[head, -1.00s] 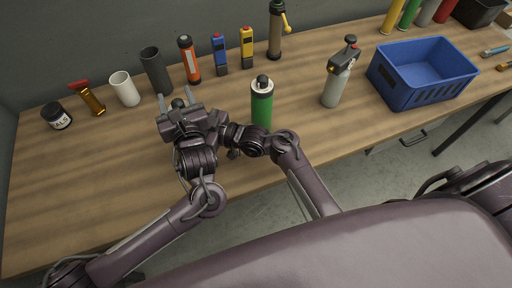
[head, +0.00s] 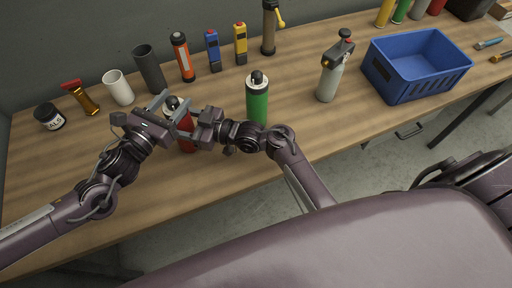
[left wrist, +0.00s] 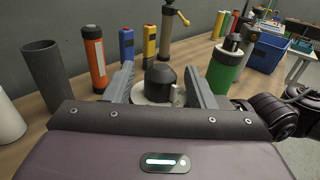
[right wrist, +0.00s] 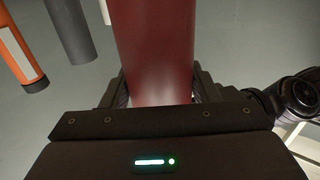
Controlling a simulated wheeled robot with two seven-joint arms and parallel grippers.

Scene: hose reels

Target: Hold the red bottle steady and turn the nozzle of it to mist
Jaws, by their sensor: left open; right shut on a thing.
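The red bottle (head: 186,139) stands upright on the bench, partly hidden by my grippers in the head view. Its red body fills the middle of the right wrist view (right wrist: 154,50). My right gripper (head: 190,136) is shut on the bottle's body from the right. The dark nozzle (head: 172,103) is on top of the bottle; in the left wrist view its black cap (left wrist: 161,75) sits above a pale collar. My left gripper (head: 163,107) is open, its two fingers on either side of the nozzle with gaps showing. The nozzle's setting marks are not readable.
A green bottle (head: 257,104) stands close to the right of my right gripper. A grey spray bottle (head: 330,82) and a blue crate (head: 377,76) are farther right. A row of cylinders, including a white cup (head: 118,88) and an orange tube (head: 183,58), stands behind.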

